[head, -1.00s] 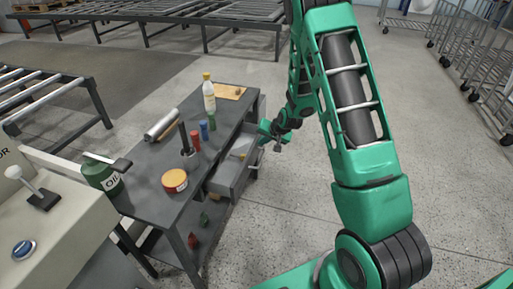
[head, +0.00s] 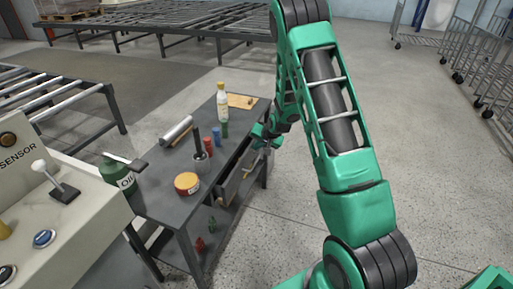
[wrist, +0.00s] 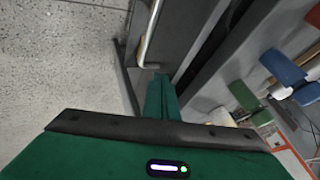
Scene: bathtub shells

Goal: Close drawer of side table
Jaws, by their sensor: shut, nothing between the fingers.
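The dark grey side table (head: 165,203) stands left of my arm in the head view. Its drawer (head: 234,184) is on the side facing right and sticks out a little, with a narrow dark gap below the top. My gripper (head: 270,141) is at the far end of the drawer, partly hidden by my arm. In the wrist view the closed green fingers (wrist: 160,84) point at the drawer front (wrist: 177,40), close to the end of its metal handle (wrist: 149,42). I cannot tell whether they touch it. The fingers are shut and hold nothing.
The floor right of the table is clear.

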